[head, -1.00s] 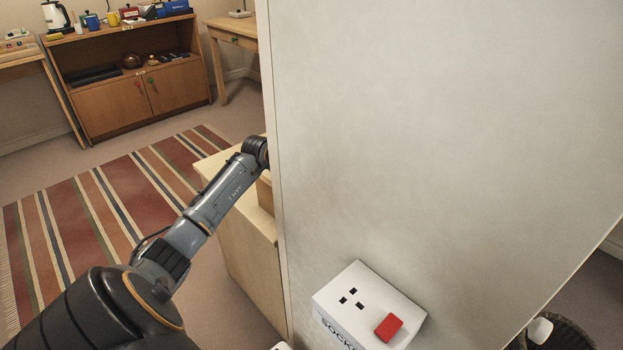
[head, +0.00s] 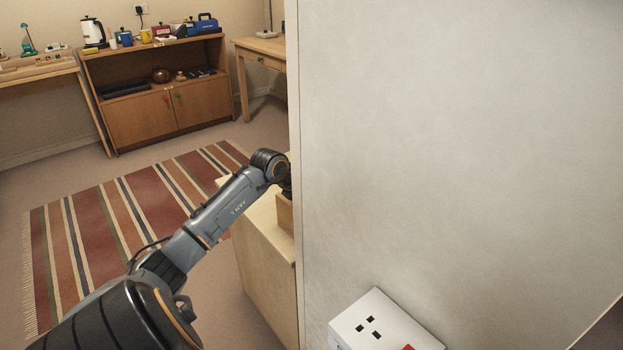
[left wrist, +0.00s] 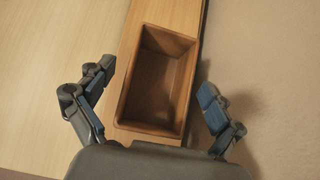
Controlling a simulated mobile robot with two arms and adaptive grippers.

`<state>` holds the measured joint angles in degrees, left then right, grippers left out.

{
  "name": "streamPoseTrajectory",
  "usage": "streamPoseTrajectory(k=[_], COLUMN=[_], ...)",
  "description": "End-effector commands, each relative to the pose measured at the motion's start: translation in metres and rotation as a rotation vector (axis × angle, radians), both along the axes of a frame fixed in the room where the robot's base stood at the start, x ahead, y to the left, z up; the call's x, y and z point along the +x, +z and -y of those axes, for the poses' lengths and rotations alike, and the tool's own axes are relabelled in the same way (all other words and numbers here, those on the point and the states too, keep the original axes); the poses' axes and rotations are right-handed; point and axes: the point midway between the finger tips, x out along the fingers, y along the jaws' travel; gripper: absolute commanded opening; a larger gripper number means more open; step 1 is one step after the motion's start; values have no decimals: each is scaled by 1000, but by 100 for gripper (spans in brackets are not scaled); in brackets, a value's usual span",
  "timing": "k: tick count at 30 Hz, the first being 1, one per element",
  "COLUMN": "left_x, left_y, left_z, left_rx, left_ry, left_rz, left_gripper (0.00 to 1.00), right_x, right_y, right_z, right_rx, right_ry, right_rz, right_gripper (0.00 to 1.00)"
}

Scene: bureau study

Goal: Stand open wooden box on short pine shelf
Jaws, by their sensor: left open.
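The open wooden box (left wrist: 158,82) shows in the left wrist view, empty, its opening facing the camera. It rests on or against an orange-brown wooden strip (left wrist: 185,15) beside a paler wood surface (left wrist: 60,60). My left gripper (left wrist: 155,78) is open, with one finger on each side of the box; I cannot tell whether they touch it. In the head view a small brown wooden part (head: 285,213), probably the box, shows at the end of my left arm, over a low pale wood unit (head: 262,238), possibly the pine shelf. My right gripper is not in view.
A tall pale panel (head: 450,150) fills the right side and hides much of the wood unit. A striped rug (head: 130,215) lies on open floor. A brown cabinet (head: 165,105) and a desk (head: 262,50) stand behind.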

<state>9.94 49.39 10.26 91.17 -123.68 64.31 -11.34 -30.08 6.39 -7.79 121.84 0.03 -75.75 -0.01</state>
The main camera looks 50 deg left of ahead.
Motion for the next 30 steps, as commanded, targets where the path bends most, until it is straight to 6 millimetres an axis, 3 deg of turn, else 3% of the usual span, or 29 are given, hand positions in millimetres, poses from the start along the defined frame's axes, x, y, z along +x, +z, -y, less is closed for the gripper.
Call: streamPoseTrajectory(k=[6,12,30], left_x=[-34,-51,-54], left_y=[34,50,54], left_z=[-2,-3,-4], left_rx=[4,-1,-1], left_ry=[-2,-1,-1], left_rz=[-3,-2,-1], left_gripper=[93,93,93], right_x=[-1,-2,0], right_y=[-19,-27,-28], right_z=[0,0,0], right_rx=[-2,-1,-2], right_ry=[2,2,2], right_rz=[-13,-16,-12], right_gripper=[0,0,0])
